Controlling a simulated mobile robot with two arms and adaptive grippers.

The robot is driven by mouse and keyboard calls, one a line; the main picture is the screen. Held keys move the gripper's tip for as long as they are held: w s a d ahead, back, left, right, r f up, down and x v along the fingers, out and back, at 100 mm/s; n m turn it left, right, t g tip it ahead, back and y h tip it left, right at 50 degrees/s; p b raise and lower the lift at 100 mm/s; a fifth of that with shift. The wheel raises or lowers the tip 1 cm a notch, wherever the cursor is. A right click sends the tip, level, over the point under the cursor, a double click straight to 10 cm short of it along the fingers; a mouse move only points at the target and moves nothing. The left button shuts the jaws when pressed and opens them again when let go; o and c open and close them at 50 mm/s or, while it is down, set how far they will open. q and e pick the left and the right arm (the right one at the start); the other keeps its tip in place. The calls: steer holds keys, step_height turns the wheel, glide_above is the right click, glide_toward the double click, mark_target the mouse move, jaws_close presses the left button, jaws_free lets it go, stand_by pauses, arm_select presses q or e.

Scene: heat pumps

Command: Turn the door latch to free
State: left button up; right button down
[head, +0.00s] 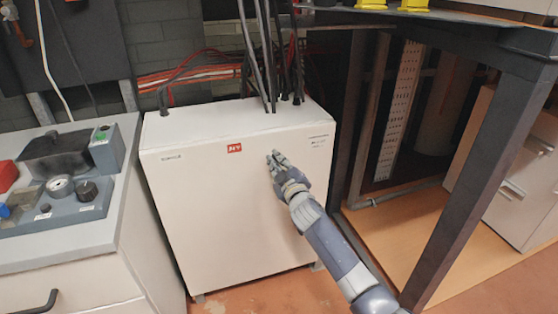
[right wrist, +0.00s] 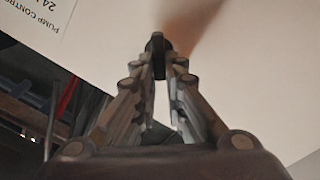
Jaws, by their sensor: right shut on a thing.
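The white cabinet (head: 225,205) stands in the middle of the head view, its front door closed and facing me. My right gripper (head: 274,159) reaches the upper right part of that door. In the right wrist view the gripper (right wrist: 158,62) has its fingertips closed together on a small dark piece at the door face, which looks like the door latch (right wrist: 157,41). The fingers hide most of it, so I cannot tell how far it is turned. The latch is hidden behind the gripper in the head view. My left gripper is not in view.
A grey counter (head: 75,236) with a control box and gauges stands at the left. Black cables (head: 268,60) enter the cabinet's top. A dark metal frame (head: 478,190) stands at the right, close to my right arm. A printed label (right wrist: 38,14) is on the door.

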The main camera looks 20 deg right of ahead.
steer(key=n, duration=0.4)
steer(key=shift+a+f+n, duration=0.25)
steer(key=shift+f+n, duration=0.05)
steer(key=shift+f, duration=0.05)
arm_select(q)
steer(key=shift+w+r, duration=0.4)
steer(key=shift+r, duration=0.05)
arm_select(e)
steer(key=shift+a+f+n, duration=0.1)
steer(key=shift+f+n, duration=0.1)
steer(key=shift+n, duration=1.1)
steer(key=shift+f+n, duration=0.2)
steer(key=shift+n, duration=1.1)
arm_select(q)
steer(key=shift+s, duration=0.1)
arm_select(e)
steer(key=c, duration=1.7)
jaws_free()
steer(key=shift+o, duration=0.2)
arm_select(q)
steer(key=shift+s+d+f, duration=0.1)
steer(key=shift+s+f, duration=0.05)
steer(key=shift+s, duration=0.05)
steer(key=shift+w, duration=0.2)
arm_select(e)
steer(key=s, duration=1.2)
steer(key=shift+d, duration=0.25)
